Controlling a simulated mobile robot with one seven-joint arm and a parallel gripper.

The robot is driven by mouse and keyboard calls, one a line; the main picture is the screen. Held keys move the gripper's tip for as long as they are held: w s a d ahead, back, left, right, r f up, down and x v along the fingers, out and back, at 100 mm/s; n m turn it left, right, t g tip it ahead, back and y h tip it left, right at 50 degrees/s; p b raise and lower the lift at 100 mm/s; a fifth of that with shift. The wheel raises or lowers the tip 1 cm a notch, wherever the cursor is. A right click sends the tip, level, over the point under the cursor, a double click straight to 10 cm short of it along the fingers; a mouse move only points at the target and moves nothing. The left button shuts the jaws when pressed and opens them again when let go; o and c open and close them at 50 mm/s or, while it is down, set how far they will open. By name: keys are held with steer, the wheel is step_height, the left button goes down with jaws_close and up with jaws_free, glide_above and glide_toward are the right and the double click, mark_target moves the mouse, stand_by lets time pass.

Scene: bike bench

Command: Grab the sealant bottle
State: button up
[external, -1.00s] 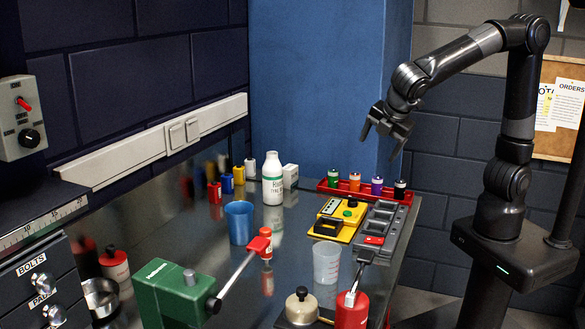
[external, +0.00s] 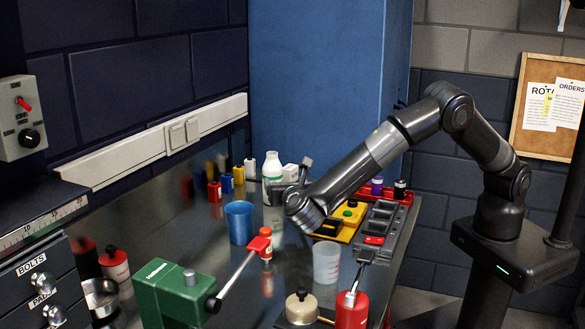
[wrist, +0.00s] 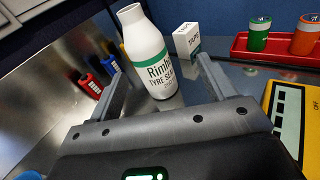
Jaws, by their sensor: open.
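The sealant bottle (wrist: 150,55) is white with a green band and lettering reading "TYRE SE…". It stands upright on the bench. My gripper is open and empty. In the external view the bottle (external: 272,166) shows its white top beside my gripper (external: 290,180); its lower body is partly hidden behind the gripper.
A white tape box (wrist: 187,40) stands just behind the bottle on the right. Small red (wrist: 88,85) and blue (wrist: 110,65) bottles stand to its left. A red tray (wrist: 280,50) with coloured pots and a yellow case (wrist: 292,110) lie right. A blue cup (external: 239,222) stands nearby.

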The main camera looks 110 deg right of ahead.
mark_target(271, 173)
steer(key=shift+w+a+f+n+h, duration=0.1)
steer(key=shift+w+f+n+h, duration=0.3)
steer(key=shift+w+f, duration=0.35)
steer(key=shift+w, duration=0.15)
steer(key=d, duration=0.3)
steer(key=s+d, duration=0.1)
steer(key=d, duration=0.6)
steer(key=shift+s+d+r, duration=0.15)
steer(key=shift+d+r, duration=0.05)
steer(key=shift+d, duration=0.1)
steer(key=c, duration=1.2)
steer(key=shift+r, duration=0.15)
